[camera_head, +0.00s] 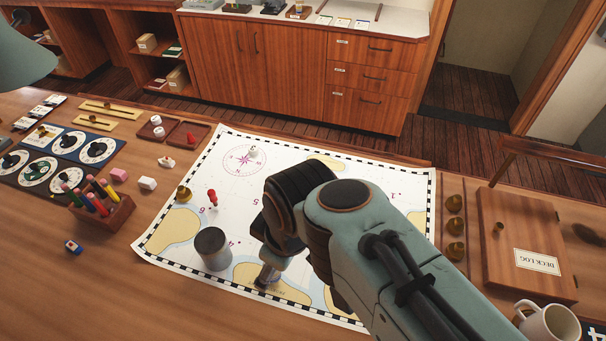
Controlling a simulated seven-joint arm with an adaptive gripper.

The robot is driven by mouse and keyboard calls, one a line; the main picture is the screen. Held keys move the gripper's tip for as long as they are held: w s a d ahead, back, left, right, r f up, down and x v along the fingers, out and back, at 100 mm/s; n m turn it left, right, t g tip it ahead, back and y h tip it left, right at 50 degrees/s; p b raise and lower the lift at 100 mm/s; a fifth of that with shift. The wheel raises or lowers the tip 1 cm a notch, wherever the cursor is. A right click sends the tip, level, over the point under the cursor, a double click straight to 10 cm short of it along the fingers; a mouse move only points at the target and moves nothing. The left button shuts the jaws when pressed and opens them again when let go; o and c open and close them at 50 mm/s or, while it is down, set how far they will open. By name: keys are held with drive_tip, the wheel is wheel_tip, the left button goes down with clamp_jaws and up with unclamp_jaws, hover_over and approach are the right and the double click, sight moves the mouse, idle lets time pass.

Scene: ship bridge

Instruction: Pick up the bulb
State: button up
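I cannot make out a bulb for certain. A small red-topped piece (211,197) stands on the white chart (185,262), left of my arm; it may be a pin or a small bulb. A small whitish piece (253,152) lies near the chart's compass rose, too small to identify. My gripper (266,281) points down over the chart's near part, right of a grey-topped canister (212,250). My own arm hides most of the gripper and part of the chart. I cannot tell whether its fingers are open or hold something.
A brass piece (183,194) stands at the chart's left edge. A wooden pencil holder (102,213), a pink block (119,175) and a dial panel (60,160) lie left.

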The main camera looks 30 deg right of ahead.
drive_tip(key=w+d+f+n+h, duration=0.1)
drive_tip(key=w+d+f+n, duration=0.15)
drive_tip(key=w+d, duration=0.4)
drive_tip(key=w+d+f+n, duration=0.1)
drive_tip(key=w+d+f, duration=0.25)
drive_tip(key=w, duration=0.65)
drive_tip(key=s+d+f+g, duration=0.1)
drive_tip(key=d+f, duration=0.2)
drive_tip(key=f, duration=0.1)
drive_tip(key=s+d+f+m+g, duration=0.1)
drive_tip(key=d+f, duration=0.1)
drive_tip(key=f, duration=0.3)
drive_tip(key=s+d+f+m, duration=0.1)
drive_tip(key=d+f, duration=0.2)
drive_tip(key=f, duration=0.2)
drive_tip(key=shift+d+m+g, duration=0.25)
drive_tip(key=shift+d+g, duration=0.05)
drive_tip(key=shift+g, duration=0.1)
drive_tip(key=shift+s+d+f, duration=0.1)
drive_tip(key=shift+s+f, duration=0.05)
drive_tip(key=shift+f, duration=0.3)
wheel_tip(320, 180, down, 6)
drive_tip(key=shift+r, duration=0.15)
drive_tip(key=c, duration=1)
